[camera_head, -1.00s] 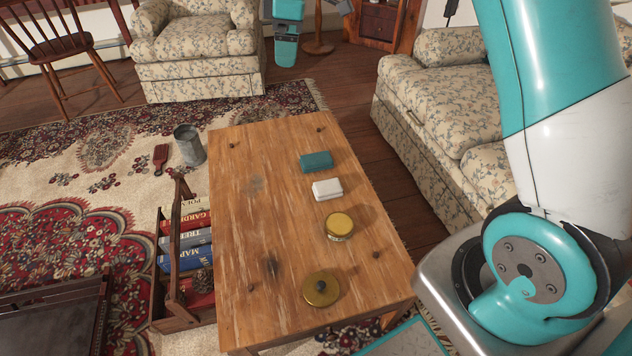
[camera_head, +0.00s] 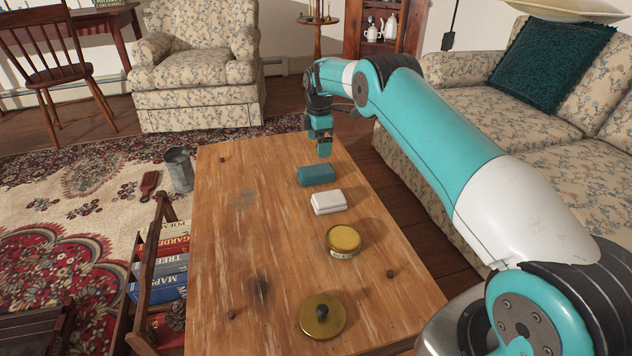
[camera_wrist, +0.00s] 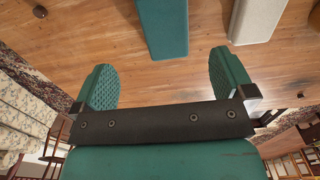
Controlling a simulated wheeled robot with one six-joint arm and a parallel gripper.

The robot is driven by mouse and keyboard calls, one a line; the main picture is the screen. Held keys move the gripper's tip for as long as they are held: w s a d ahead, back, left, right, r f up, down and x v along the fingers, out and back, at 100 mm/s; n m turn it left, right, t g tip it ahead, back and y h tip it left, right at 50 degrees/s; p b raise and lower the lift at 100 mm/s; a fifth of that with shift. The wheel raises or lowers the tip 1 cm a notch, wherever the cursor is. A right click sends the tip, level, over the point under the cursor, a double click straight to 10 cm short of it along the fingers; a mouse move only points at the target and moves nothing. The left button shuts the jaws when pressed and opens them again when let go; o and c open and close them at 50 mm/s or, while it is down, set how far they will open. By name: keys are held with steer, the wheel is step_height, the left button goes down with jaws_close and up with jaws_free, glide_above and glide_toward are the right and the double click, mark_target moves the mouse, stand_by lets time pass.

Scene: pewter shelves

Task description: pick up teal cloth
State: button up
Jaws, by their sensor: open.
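The teal cloth (camera_head: 317,175) is a folded block lying on the wooden table (camera_head: 240,240), near its far right part. In the wrist view the teal cloth (camera_wrist: 162,25) shows at the top, ahead of the jaws and between their lines. My gripper (camera_head: 322,150) hangs just beyond the cloth, above the far end of the table. In the wrist view my gripper (camera_wrist: 165,82) is open, with its two teal fingers wide apart and nothing between them. The gripper appears apart from the cloth.
A white folded block (camera_head: 328,202) lies close to the cloth on its near side. A yellow-lidded tin (camera_head: 342,240) and a brass lid (camera_head: 322,317) stand nearer. A floral sofa (camera_head: 480,120) borders the right. The table's left half is mostly clear.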

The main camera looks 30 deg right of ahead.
steer(key=b, duration=0.1)
glide_above(319, 169)
steer(key=f, duration=0.4)
steer(key=shift+w+d+f, duration=0.1)
steer(key=shift+w+f, duration=0.2)
steer(key=f+b, duration=0.2)
steer(key=f, duration=0.1)
steer(key=f+b, duration=0.1)
steer(key=f, duration=0.1)
steer(key=shift+s+a+f, duration=0.15)
steer(key=shift+s+a, duration=0.05)
steer(key=shift+s, duration=0.1)
steer(key=shift+c, duration=0.2)
steer(key=c, duration=0.9)
